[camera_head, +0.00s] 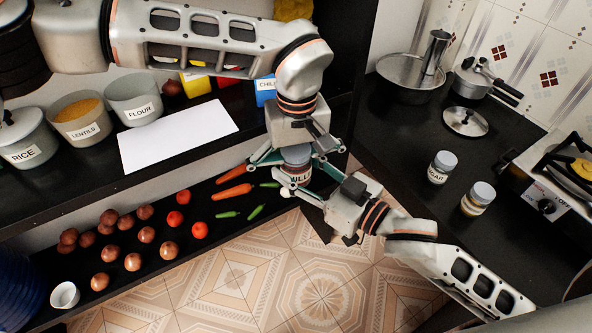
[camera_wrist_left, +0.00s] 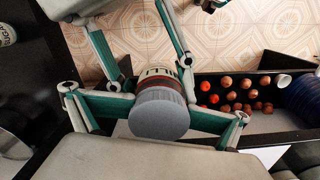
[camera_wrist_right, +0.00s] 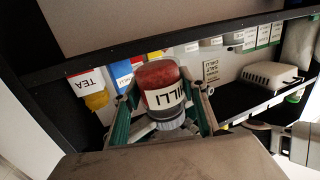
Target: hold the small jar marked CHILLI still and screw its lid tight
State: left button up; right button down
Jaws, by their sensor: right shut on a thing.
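The small jar marked CHILLI (camera_head: 299,177) is upright in the air, its grey lid (camera_head: 298,154) on top. My right gripper (camera_head: 303,182) reaches in from the lower right and is shut on the jar's body. The right wrist view shows the red-filled jar (camera_wrist_right: 156,76) upside down between its fingers. My left gripper (camera_head: 298,150) points down from above, with its fingers spread on both sides of the lid. In the left wrist view the lid (camera_wrist_left: 160,114) lies centred between them. Part of the jar is hidden by the fingers.
A black shelf on the left holds containers of rice (camera_head: 28,140), lentils (camera_head: 83,120) and flour (camera_head: 135,100), and a white sheet (camera_head: 178,134). Vegetables lie on the lower shelf. The right counter holds a sugar jar (camera_head: 441,168), pans and a stove (camera_head: 560,178).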

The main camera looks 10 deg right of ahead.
aim_at(296, 149)
pick_arm(q)
jog(key=shift+o, duration=1)
jog(key=shift+r, duration=2.2)
